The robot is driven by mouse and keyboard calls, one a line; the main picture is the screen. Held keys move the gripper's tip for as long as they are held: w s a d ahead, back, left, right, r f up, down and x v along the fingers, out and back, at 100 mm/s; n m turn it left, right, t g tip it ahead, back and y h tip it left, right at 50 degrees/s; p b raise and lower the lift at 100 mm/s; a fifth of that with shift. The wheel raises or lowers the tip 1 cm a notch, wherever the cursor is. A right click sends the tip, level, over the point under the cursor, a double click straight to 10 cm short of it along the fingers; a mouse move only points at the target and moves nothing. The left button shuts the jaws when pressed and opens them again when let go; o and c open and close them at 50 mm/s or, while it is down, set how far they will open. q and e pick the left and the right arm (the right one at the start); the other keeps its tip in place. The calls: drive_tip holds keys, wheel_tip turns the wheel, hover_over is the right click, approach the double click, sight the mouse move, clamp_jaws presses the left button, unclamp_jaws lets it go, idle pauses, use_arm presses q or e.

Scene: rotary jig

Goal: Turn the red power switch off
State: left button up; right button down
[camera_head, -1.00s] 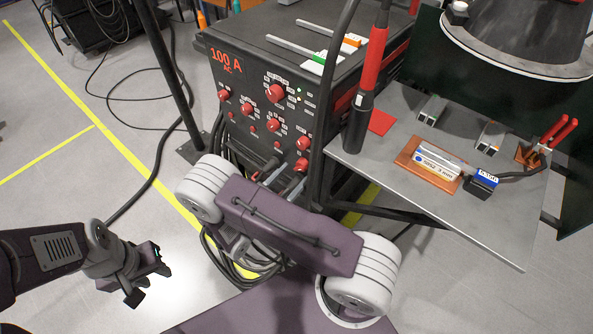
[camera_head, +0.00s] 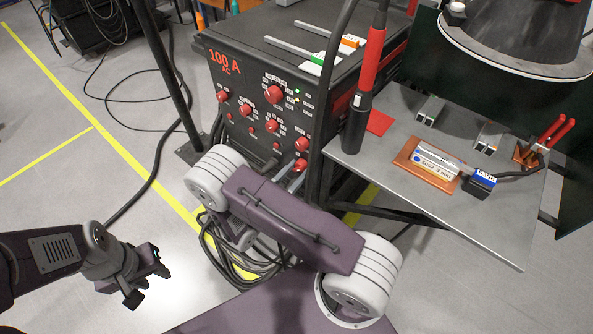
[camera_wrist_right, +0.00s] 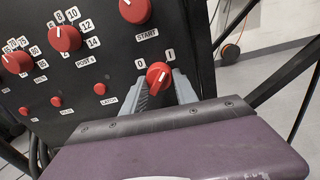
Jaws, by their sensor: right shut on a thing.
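The red power switch (camera_wrist_right: 159,77) is a round red knob low on the dark machine panel, with a 0 label to its upper left and a 1 label to its upper right. In the right wrist view my right gripper (camera_wrist_right: 160,88) has its two grey fingers on either side of the knob, shut on it. In the head view the right gripper (camera_head: 297,178) reaches the panel's lower right corner, partly hidden by my arm. My left gripper (camera_head: 150,272) is open and empty above the floor.
The welding machine (camera_head: 262,110) has several other red knobs close by. A grey side table (camera_head: 470,225) with a copper plate, blocks and a torch holder stands to its right. Black cables (camera_head: 235,268) lie below the panel. Open floor is at left.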

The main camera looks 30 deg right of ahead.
drive_tip(key=shift+s+r+n+g+p, duration=0.15)
drive_tip(key=shift+n+p, duration=1.05)
drive_tip(key=shift+n, duration=1.55)
drive_tip(key=shift+w+n+g+p, duration=0.15)
drive_tip(key=shift+n+p, duration=1.05)
drive_tip(key=shift+n, duration=1.6)
drive_tip(key=shift+s+r+n+g+p, duration=0.15)
drive_tip(key=shift+n+p, duration=1.05)
drive_tip(key=shift+n, duration=1.55)
drive_tip(key=shift+g, duration=0.25)
drive_tip(key=c, duration=1)
unclamp_jaws()
drive_tip(key=shift+o, duration=0.2)
